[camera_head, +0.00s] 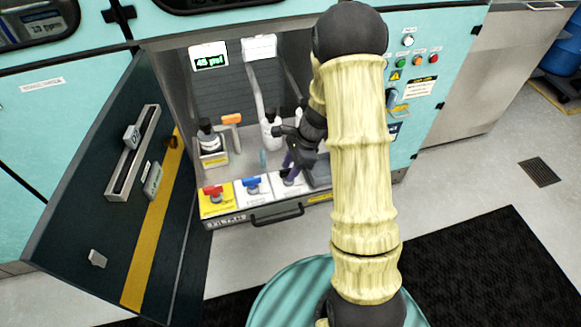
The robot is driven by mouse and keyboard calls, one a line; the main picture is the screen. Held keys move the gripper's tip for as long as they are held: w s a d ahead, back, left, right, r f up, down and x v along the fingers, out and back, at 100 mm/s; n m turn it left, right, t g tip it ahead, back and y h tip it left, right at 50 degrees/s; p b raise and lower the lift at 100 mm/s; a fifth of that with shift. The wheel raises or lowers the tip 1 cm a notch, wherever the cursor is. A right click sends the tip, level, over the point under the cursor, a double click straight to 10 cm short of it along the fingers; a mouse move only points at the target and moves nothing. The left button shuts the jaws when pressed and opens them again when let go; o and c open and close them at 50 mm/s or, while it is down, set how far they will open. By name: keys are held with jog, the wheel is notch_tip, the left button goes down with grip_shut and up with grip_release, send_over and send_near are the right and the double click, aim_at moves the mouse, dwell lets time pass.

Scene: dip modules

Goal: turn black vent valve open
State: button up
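A row of valve panels sits at the front of the open cabinet. The yellow panel bears a red valve (212,191), and the white panel beside it bears a blue valve (251,183). Right of these is another white panel (284,188), with a dark part at its top that seems to be the black vent valve. My gripper (290,162) is directly over this panel and hides most of that valve. It points down and is dark and small in view. I cannot tell whether its fingers touch the valve or how far apart they are.
The cabinet door (110,190) stands open on the left. A display (209,57) reads "45 psi". Bottles (211,141) stand behind the valves. A drawer handle (277,215) juts out below the panels. Buttons (408,41) are on the right wall.

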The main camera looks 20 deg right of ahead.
grip_shut()
jog(key=shift+r+n+p, duration=0.1)
jog(key=shift+n+p, duration=0.3)
jog(key=shift+p, duration=0.05)
jog(key=shift+w+r+n+g+p, duration=0.1)
jog(key=shift+n+g+p, duration=0.5)
jog(key=shift+n+p, duration=0.6)
jog(key=n+g+p, duration=0.1)
jog(key=n, duration=0.1)
jog(key=n+h+p, duration=0.1)
jog(key=n+p, duration=0.1)
jog(key=n, duration=0.1)
jog(key=shift+w+a+g, duration=0.1)
jog(key=shift+w+g, duration=0.05)
jog(key=shift+g, duration=0.25)
jog(key=n+p, duration=0.1)
jog(key=n, duration=0.1)
jog(key=n+g+h, duration=0.1)
jog(key=n, duration=0.2)
jog(key=shift+w+a+h+p, duration=0.1)
jog(key=shift+h+p, duration=0.2)
jog(key=shift+p, duration=0.1)
jog(key=n+h, duration=0.1)
jog(key=n, duration=0.1)
jog(key=n+p, duration=0.1)
jog(key=n, duration=0.1)
jog(key=shift+a+n+h, duration=0.1)
jog(key=shift+n+h, duration=0.3)
